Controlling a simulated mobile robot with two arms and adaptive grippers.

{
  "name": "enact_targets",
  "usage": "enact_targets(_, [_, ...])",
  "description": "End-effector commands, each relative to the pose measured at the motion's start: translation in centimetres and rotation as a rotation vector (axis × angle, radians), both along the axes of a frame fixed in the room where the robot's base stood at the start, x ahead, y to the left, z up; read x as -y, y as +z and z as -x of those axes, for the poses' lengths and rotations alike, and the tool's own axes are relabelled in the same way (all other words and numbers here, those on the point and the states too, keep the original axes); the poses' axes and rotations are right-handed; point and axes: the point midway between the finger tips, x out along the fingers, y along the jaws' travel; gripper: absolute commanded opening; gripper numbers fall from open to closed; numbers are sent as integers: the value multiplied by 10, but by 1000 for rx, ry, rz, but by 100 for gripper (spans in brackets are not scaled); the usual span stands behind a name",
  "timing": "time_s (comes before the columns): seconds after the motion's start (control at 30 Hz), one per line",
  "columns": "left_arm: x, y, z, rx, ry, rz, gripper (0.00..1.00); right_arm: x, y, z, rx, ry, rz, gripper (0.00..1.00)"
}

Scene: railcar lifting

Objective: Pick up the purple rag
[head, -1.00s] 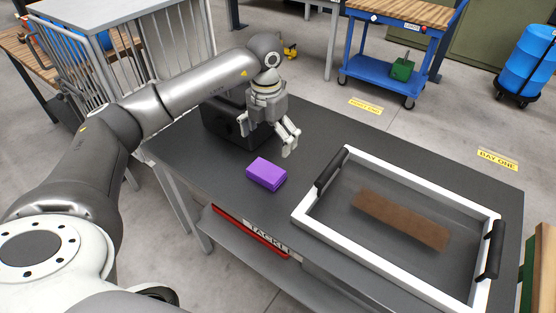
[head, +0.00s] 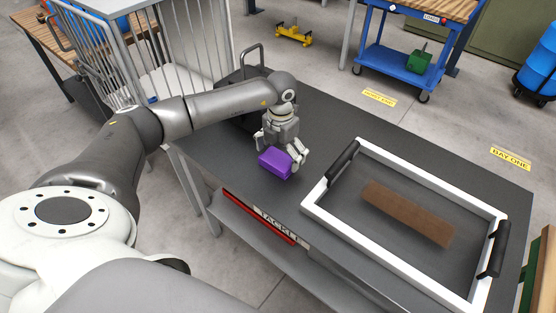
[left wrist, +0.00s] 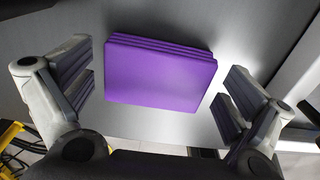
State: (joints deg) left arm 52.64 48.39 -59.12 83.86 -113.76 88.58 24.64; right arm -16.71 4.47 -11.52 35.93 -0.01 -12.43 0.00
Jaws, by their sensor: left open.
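The purple rag (head: 275,162) is a folded, layered block on the dark grey table (head: 335,128), near its front left edge. My left gripper (head: 281,157) is over the rag, pointing down, with its fingers around the rag's sides. In the left wrist view the rag (left wrist: 160,75) lies between the two open fingers (left wrist: 160,95), with a gap at each side. My right gripper is not in view.
A white-framed tray (head: 333,213) with black handles holds a brown board (head: 408,213) to the right of the rag. A black case (head: 240,88) stands behind my left gripper. A lower shelf carries a red-edged TACKLE label (head: 280,227).

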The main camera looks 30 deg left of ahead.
Motion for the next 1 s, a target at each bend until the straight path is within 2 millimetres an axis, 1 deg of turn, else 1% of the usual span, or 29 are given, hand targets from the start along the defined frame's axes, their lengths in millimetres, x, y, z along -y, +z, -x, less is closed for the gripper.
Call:
enact_targets(0.17, [0, 0, 0, 0, 0, 0, 100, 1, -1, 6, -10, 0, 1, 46])
enact_targets(0.43, [0, 0, 0, 0, 0, 0, 67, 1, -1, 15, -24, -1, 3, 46])
enact_targets(0.77, [0, 2, 0, 1, 0, 0, 65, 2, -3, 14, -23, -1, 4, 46])
enact_targets(0.87, [0, 8, -1, 2, 0, 0, 65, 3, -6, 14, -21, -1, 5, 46])
enact_targets(1.0, [0, 25, -1, 5, 0, 0, 65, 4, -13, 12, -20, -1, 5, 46])
